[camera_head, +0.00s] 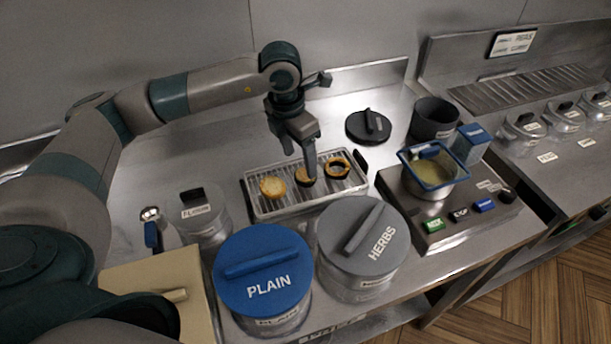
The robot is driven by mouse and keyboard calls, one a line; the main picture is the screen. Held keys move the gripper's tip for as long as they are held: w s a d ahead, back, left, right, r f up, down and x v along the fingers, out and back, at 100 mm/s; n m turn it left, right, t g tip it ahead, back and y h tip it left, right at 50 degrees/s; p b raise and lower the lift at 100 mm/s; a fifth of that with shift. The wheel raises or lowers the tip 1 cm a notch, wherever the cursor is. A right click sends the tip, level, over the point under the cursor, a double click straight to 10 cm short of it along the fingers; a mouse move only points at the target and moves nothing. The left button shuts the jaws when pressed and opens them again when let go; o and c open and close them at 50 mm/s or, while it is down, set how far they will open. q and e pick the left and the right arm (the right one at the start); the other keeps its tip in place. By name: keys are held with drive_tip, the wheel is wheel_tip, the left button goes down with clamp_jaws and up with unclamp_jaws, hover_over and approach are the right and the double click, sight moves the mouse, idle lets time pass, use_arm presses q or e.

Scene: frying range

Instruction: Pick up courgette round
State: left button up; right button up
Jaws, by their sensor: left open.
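Three round pieces lie in a row on a metal rack tray (268,213). The left round (271,187) is golden all over. The middle round (300,176) is partly hidden by my left gripper. The right round (338,169) has a dark centre and a browned rim. I cannot tell by look alone which are courgette. My left gripper (308,176) is open and points down at the middle round, its fingertips at or just above it. Whether the fingers touch it I cannot tell. My right gripper is out of view.
Lidded containers marked PLAIN (264,268) and HERBS (362,240) stand in front of the tray. A fryer (437,224) with a blue-rimmed basket (433,166) is to the right. A black lid (368,126) lies behind. A clear jar (201,215) stands left.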

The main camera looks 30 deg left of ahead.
sight(305, 174)
use_arm(q)
drive_tip(key=shift+w+d+f+p, duration=0.1)
drive_tip(key=shift+d+f+p, duration=0.2)
drive_tip(key=shift+f+p, duration=0.5)
drive_tip(key=f, duration=0.1)
drive_tip(key=f+p, duration=0.1)
drive_tip(key=shift+w+d+f+p, duration=0.15)
drive_tip(key=shift+d+f+p, duration=0.05)
drive_tip(key=shift+f+p, duration=0.15)
drive_tip(key=shift+f, duration=0.4)
drive_tip(key=shift+w, duration=0.1)
drive_tip(key=c, duration=0.9)
